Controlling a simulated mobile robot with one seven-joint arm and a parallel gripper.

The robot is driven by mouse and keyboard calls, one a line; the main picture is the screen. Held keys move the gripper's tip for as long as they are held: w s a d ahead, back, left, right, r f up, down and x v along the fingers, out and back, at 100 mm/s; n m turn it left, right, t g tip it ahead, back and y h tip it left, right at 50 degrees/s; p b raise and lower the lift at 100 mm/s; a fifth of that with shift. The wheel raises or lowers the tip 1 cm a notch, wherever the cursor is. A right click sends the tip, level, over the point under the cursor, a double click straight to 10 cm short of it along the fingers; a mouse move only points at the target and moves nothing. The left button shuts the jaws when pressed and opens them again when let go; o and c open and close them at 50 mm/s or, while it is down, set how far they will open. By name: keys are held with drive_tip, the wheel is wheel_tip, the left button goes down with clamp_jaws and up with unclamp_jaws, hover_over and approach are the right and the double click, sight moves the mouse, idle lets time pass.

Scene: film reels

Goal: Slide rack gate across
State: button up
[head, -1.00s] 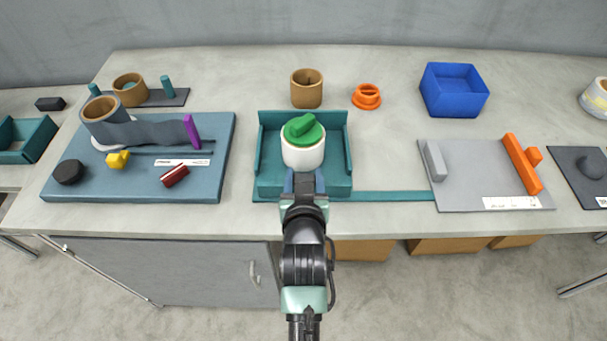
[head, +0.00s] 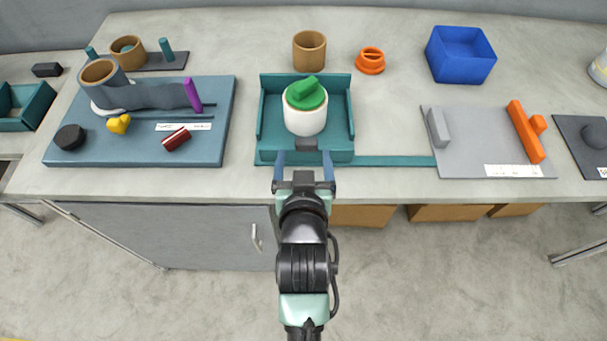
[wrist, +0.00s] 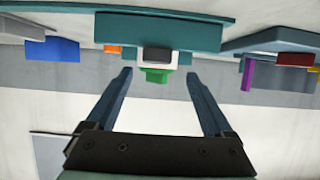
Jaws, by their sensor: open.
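No part is plainly marked as the rack gate. A purple upright bar (head: 193,95) stands by a dark groove on the blue board (head: 70,105) at left. An orange bar with a knob (head: 526,132) lies on the grey board (head: 470,150) at right. A teal tray (head: 262,130) in the middle has a dark block (head: 306,144) at its front and holds a white jar with a green lid (head: 306,106). My gripper (head: 304,160) is open and empty in front of the tray. In the wrist view the dark block (wrist: 157,54) shows beyond the spread fingers (wrist: 158,82).
A teal strip (head: 395,161) runs from the tray to the grey board, where a grey block (head: 438,127) stands. A brown cup (head: 309,50), orange ring (head: 370,61) and blue bin (head: 460,58) stand behind. A yellow piece (head: 119,124) and red cylinder (head: 176,139) lie on the blue board.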

drive_tip(key=v, duration=0.6)
drive_tip(key=shift+r, duration=0.1)
idle(0.3)
